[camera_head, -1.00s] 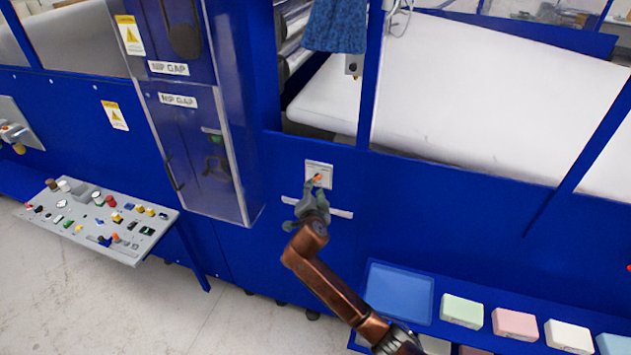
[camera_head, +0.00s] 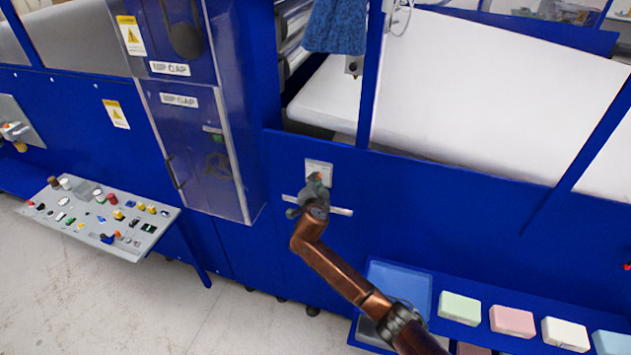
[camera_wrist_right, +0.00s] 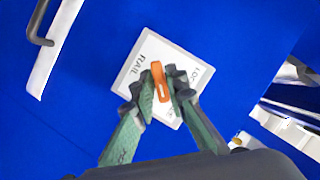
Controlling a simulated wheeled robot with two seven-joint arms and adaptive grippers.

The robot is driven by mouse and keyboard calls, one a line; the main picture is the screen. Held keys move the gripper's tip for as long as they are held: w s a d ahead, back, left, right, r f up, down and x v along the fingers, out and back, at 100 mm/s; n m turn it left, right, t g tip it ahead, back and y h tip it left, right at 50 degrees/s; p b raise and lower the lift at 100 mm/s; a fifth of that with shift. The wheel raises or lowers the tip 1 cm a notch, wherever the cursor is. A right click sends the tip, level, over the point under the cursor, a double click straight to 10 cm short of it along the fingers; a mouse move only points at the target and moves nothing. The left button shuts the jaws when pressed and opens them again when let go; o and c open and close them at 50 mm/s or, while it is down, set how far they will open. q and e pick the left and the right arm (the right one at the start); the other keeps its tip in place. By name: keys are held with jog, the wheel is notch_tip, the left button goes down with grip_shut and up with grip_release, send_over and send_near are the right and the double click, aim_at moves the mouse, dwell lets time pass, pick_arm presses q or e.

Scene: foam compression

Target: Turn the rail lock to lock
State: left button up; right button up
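The rail lock is a small orange knob on a pale square plate (camera_head: 326,168) on the blue machine front. In the right wrist view the orange knob (camera_wrist_right: 158,80) sits tilted across the plate (camera_wrist_right: 185,62), whose print reads "RAIL" and partly "LOC"; fingers cover some of it. My right gripper (camera_head: 317,182) is at the plate. In the right wrist view its green-padded fingers (camera_wrist_right: 161,92) stand close on either side of the knob and look shut on it, with little or no gap showing. My left gripper is not in view.
A pale horizontal strip (camera_head: 340,211) crosses the panel just below the plate. A control desk (camera_head: 137,252) with several buttons stands at left. A blue tray (camera_head: 402,281) and several coloured foam blocks (camera_head: 511,321) lie at lower right.

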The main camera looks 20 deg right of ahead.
grip_shut()
jog(key=shift+w+a+n+g+h+b, duration=0.1)
jog(key=shift+n+g+h+b, duration=0.9)
jog(key=shift+n, duration=1.05)
jog(key=shift+a+n+g+h+b, duration=0.1)
jog(key=shift+n+g+h+b, duration=0.35)
jog(key=shift+n+h+b, duration=1.15)
jog(key=shift+w+a+n+g+h+b, duration=0.1)
jog(key=shift+n+g+h, duration=0.7)
jog(key=shift+n, duration=1.75)
jog(key=shift+o, duration=2.3)
grip_release()
